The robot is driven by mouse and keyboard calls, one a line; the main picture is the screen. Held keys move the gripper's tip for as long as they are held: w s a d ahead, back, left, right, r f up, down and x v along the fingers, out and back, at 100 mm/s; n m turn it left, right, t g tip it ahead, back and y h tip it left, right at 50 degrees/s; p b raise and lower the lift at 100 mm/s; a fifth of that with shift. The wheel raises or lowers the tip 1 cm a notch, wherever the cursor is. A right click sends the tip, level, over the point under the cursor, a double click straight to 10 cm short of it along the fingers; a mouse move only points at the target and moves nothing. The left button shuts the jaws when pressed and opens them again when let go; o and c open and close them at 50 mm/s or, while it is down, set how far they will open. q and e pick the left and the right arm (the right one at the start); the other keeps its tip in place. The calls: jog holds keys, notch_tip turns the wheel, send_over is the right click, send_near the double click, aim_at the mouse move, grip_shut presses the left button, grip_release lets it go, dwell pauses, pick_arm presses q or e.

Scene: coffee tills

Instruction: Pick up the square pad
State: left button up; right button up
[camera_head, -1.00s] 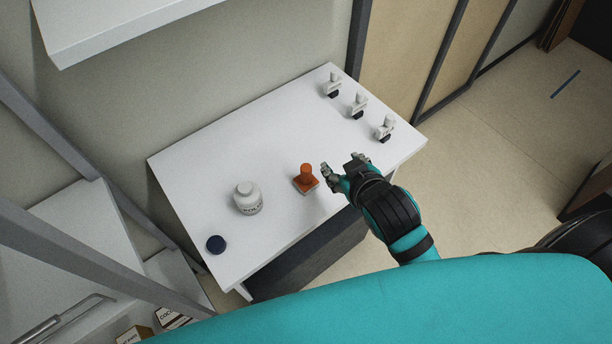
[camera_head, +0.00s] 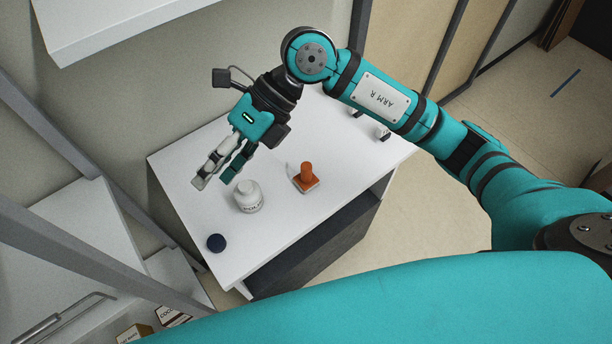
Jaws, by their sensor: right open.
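A dark blue round disc (camera_head: 216,243) lies near the table's front left corner. My right gripper (camera_head: 213,181) is open and appears empty. It hangs over the left part of the table, behind and left of the white bottle (camera_head: 248,196), apart from the orange piece. My left gripper is not in view.
Small white-and-black pieces (camera_head: 382,132) stand at the table's right end, partly hidden behind my right arm. A white shelf (camera_head: 120,25) hangs at the upper left. A grey rack (camera_head: 60,140) with boxes stands at the left. The table between bottle and disc is clear.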

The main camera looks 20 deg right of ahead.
jog(key=w+d+f+t+h, duration=0.25)
jog(key=w+d+h, duration=0.3)
jog(key=d, duration=0.45)
jog(key=m+h, duration=0.2)
jog(key=h, duration=0.2)
send_over(307, 166)
jog(key=shift+t, duration=0.25)
notch_tip(307, 166, down, 11)
jog(key=p, duration=0.3)
jog(key=shift+w+r, duration=0.1)
jog(key=shift+w, duration=0.05)
jog(key=shift+f+p, duration=0.35)
jog(key=shift+f, duration=0.2)
jog(key=shift+f+p, duration=0.3)
jog(key=shift+p, duration=0.05)
jog(key=f+p, duration=0.1)
jog(key=f, duration=0.1)
jog(key=f+p, duration=0.1)
jog(key=shift+s+f, duration=0.2)
jog(key=shift+f, duration=0.6)
jog(key=shift+w, duration=0.1)
grip_shut()
